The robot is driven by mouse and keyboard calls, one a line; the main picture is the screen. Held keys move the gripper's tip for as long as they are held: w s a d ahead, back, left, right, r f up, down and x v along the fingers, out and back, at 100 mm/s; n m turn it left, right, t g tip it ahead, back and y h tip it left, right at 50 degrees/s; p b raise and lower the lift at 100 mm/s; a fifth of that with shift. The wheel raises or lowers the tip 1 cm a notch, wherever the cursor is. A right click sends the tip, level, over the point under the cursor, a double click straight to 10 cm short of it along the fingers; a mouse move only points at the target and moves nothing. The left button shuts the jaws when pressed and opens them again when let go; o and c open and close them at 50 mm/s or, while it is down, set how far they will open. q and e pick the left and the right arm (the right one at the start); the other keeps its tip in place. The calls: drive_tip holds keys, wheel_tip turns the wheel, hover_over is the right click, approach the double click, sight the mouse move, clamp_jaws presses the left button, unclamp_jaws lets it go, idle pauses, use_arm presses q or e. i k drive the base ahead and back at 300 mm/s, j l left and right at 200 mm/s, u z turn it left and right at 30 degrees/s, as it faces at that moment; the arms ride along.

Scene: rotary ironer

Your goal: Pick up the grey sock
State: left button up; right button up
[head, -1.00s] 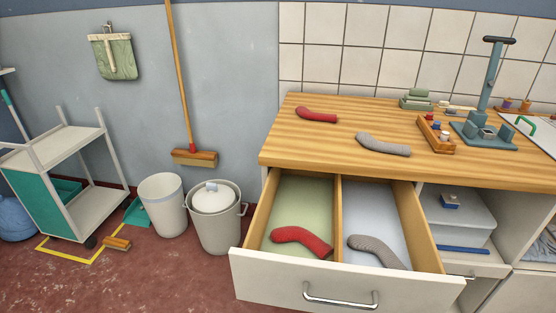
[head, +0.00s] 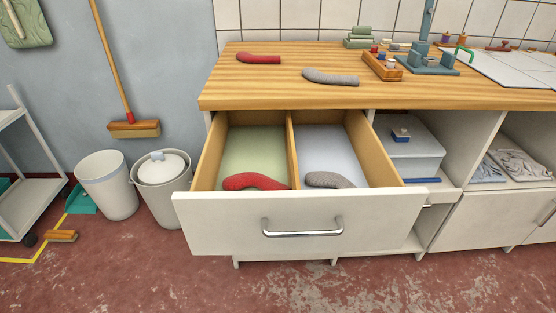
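A grey sock (head: 331,77) lies on the wooden worktop (head: 285,98), near its front edge. A second grey sock (head: 328,180) lies in the right compartment of the open drawer (head: 300,215), at the front, partly hidden by the drawer front. A red sock (head: 258,58) lies on the worktop, left of and behind the grey one. Another red sock (head: 253,181) lies in the left, green-lined compartment, also at the front. Neither of my grippers shows in the head view.
The pulled-out drawer juts out below the worktop. A white bin (head: 107,185) and a lidded pail (head: 162,187) stand to its left. A wooden tray (head: 382,68) and a blue-grey stand (head: 428,66) sit right of the worktop sock. The floor in front is clear.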

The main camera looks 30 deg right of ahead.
sight(312, 74)
drive_tip(key=z, duration=1.3)
